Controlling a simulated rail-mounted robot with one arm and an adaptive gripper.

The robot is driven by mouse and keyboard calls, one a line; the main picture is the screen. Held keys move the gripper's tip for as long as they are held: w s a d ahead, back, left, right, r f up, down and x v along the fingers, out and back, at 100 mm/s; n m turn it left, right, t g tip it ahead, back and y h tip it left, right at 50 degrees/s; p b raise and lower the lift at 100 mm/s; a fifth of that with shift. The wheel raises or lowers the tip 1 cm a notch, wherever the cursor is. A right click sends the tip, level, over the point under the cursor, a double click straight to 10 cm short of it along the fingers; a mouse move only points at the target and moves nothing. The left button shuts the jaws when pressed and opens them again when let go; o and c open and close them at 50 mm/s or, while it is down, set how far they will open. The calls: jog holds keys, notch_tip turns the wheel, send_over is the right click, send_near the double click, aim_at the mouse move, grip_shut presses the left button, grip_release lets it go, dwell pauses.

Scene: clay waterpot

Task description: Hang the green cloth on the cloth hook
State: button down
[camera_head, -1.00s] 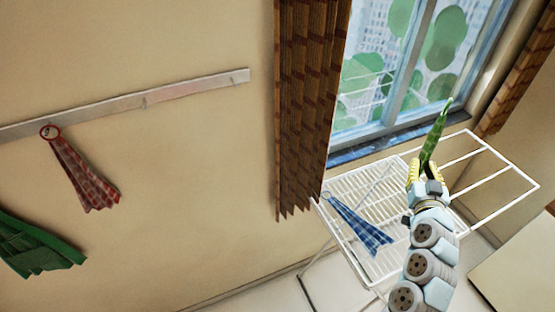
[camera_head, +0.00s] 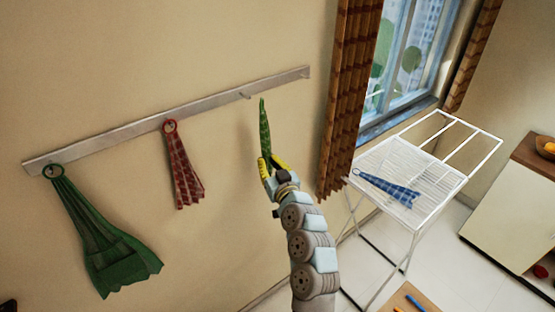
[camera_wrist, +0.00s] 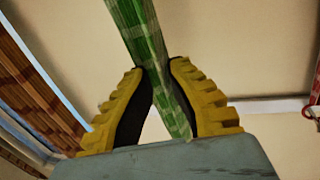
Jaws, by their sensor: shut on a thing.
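My gripper (camera_head: 271,163) is shut on a green checked cloth (camera_head: 264,128), which sticks up from between the yellow fingers. The cloth's top end is in front of the wall, a little below and right of a bare hook (camera_head: 245,95) on the metal wall rail (camera_head: 215,106). I cannot tell the depth gap between cloth and hook. In the wrist view the cloth (camera_wrist: 138,28) runs up between both finger pads and out of the top of the picture.
A dark green cloth (camera_head: 105,245) and a red checked cloth (camera_head: 184,172) hang by rings from the rail at left. A blue checked cloth (camera_head: 390,188) lies on the white drying rack (camera_head: 450,190). A brown curtain (camera_head: 347,100) hangs right of the rail.

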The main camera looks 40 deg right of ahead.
jog(key=w, duration=0.5)
jog(key=w+d+p, duration=0.1)
jog(key=w, duration=0.2)
jog(key=shift+f, duration=0.4)
jog(key=shift+w+f+b, duration=0.55)
jog(key=shift+b, duration=0.7)
jog(key=shift+w, duration=0.1)
dwell(0.4)
jog(key=c, duration=1)
grip_release()
jog(key=shift+r, duration=0.15)
